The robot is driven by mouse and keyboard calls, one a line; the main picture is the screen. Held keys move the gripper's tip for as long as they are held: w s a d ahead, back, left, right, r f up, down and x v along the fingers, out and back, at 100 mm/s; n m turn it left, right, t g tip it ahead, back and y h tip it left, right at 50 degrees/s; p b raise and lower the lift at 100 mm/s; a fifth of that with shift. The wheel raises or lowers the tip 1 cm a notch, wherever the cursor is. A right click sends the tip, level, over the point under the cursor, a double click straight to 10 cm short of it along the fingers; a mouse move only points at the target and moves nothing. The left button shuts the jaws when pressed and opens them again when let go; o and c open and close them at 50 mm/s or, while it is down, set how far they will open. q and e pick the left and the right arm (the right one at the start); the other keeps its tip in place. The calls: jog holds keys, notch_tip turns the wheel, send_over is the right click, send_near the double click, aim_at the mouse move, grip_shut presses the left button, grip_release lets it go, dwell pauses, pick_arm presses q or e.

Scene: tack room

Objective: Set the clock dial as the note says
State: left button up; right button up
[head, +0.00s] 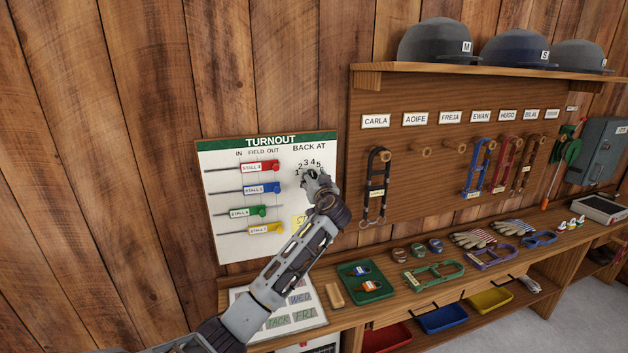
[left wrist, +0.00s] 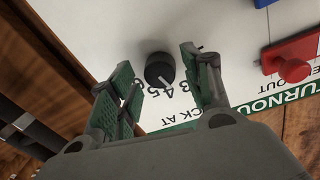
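The white turnout board (head: 225,195) with a green heading hangs on the wall. In the left wrist view the dial knob (left wrist: 158,68) is black and round, with a white pointer line towards the printed numbers, roughly between 3 and 4. My left gripper (head: 318,180) is at the "BACK AT" dial and hides most of it in the head view. In the wrist view my left gripper (left wrist: 157,62) is open, its fingers on either side of the knob with visible gaps. A yellow note (head: 298,222) on the board is mostly hidden by my arm. My right gripper is not in view.
Coloured stall sliders (head: 262,188) sit left of the dial. A green tray (head: 364,284) and loose tack lie on the bench (head: 400,306) below. Right of the board, a black halter (head: 376,185) hangs on a peg panel. Helmets (head: 435,42) stand on the shelf above.

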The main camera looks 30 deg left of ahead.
pick_arm(q)
jog(key=c, duration=0.8)
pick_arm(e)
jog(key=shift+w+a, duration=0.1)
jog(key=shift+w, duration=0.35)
